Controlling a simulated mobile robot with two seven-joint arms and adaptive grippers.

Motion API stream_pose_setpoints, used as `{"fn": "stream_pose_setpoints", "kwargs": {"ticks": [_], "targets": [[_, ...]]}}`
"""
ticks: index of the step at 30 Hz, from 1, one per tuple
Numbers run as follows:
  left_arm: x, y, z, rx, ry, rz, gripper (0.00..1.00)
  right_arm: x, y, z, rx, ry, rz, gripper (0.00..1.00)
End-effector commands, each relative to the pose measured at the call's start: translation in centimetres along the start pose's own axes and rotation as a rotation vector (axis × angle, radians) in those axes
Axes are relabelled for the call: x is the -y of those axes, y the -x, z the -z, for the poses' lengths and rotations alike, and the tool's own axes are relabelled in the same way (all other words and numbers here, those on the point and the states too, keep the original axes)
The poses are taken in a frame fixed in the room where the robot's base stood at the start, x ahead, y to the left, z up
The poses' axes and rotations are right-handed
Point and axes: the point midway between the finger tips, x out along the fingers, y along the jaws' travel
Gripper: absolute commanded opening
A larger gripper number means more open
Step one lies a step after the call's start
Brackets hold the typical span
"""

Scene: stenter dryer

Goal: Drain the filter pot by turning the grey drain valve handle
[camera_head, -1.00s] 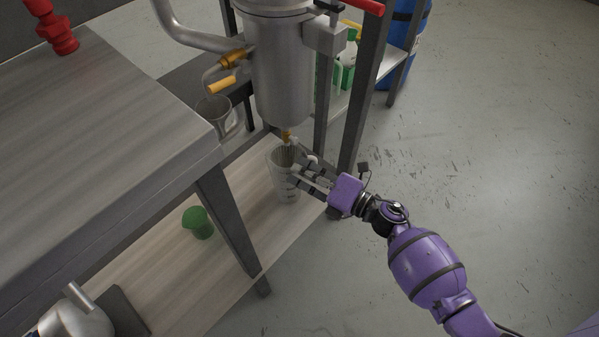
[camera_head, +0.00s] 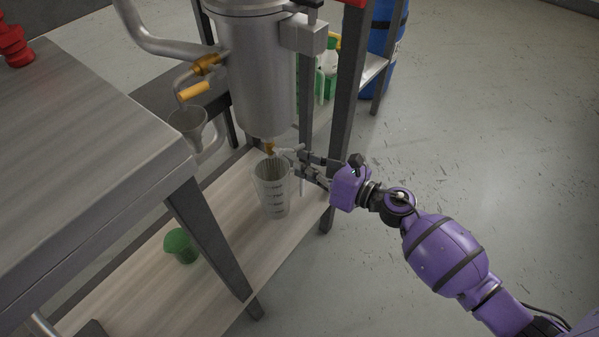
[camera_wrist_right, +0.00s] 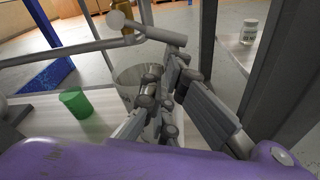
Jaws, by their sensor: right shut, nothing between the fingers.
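The filter pot (camera_head: 262,80) is a steel cylinder hanging above the lower shelf. A small brass drain valve (camera_head: 269,148) is under it, with its short grey handle (camera_head: 290,149) pointing right. In the wrist view the grey handle (camera_wrist_right: 158,34) is a bar with a round knob, beyond my fingers. My right gripper (camera_head: 302,162) is shut and empty, its fingertips close to the handle's right end; I cannot tell whether they touch. It also shows in the wrist view (camera_wrist_right: 172,75). A clear measuring beaker (camera_head: 272,192) stands below the valve. My left gripper is out of view.
A green cup (camera_head: 181,246) stands on the lower shelf (camera_head: 232,262). A dark frame leg (camera_head: 346,110) rises right of the pot. Another brass valve with an orange handle (camera_head: 194,91) sits above a funnel (camera_head: 188,122). The floor at right is clear.

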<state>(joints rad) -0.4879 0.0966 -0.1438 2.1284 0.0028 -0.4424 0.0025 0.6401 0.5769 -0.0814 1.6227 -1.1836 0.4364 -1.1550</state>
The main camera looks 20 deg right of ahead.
Motion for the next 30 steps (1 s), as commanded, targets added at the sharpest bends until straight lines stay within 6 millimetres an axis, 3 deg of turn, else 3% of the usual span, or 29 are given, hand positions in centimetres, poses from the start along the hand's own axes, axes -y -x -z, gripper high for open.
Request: {"fn": "stream_pose_setpoints", "kwargs": {"ticks": [12, 30], "targets": [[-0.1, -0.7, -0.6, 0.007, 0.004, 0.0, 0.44, 0.9, 0.2, -1.7, 0.001, 0.322, 0.045, 0.0], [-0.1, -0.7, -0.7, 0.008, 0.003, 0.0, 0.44, 1.0, 0.3, -2.2, 0.001, 0.389, 0.055, 0.0]]}}
